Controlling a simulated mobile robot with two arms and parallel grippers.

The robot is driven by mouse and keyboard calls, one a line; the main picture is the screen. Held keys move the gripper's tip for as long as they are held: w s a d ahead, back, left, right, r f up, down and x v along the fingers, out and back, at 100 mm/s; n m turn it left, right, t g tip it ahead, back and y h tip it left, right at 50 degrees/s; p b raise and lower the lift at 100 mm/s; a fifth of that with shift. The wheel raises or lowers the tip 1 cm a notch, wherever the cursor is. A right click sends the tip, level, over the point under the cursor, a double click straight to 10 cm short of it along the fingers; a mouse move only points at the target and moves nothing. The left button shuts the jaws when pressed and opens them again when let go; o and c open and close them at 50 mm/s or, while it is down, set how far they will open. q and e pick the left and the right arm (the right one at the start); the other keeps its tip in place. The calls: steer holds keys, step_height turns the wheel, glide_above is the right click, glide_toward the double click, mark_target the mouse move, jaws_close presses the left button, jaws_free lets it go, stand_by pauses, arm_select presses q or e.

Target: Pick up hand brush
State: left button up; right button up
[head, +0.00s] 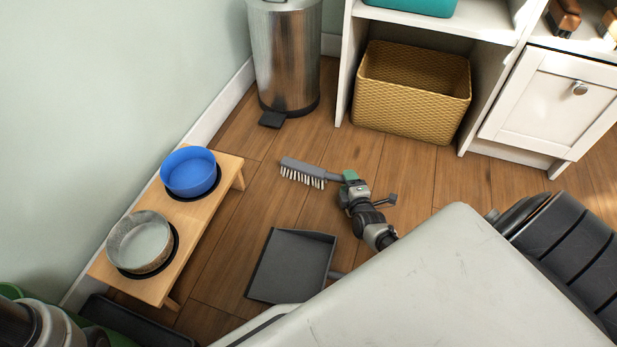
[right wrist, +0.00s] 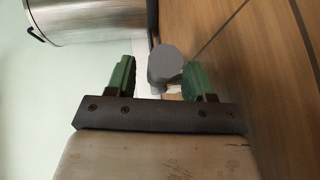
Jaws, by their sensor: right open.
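The hand brush (head: 303,172) has a grey back and handle and pale bristles. It is low over or on the wooden floor in the head view; I cannot tell whether it touches. My right gripper (head: 350,177) is at the handle's right end. In the right wrist view, my right gripper (right wrist: 160,82) has its two green fingers open. The grey rounded handle end (right wrist: 165,65) shows between and just beyond them, with gaps on both sides. My left gripper is not in view; only part of my left arm shows at the lower left.
A grey dustpan (head: 291,265) lies below the brush. A wooden stand (head: 203,209) with a blue bowl (head: 190,172) and a grey bowl (head: 140,243) is at left. A metal bin (head: 287,62) and a woven basket (head: 412,96) in a white shelf stand behind.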

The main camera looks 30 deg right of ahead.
steer(key=shift+w+d+f, duration=0.1)
steer(key=shift+w+d, duration=0.05)
steer(key=shift+w, duration=0.45)
jaws_close()
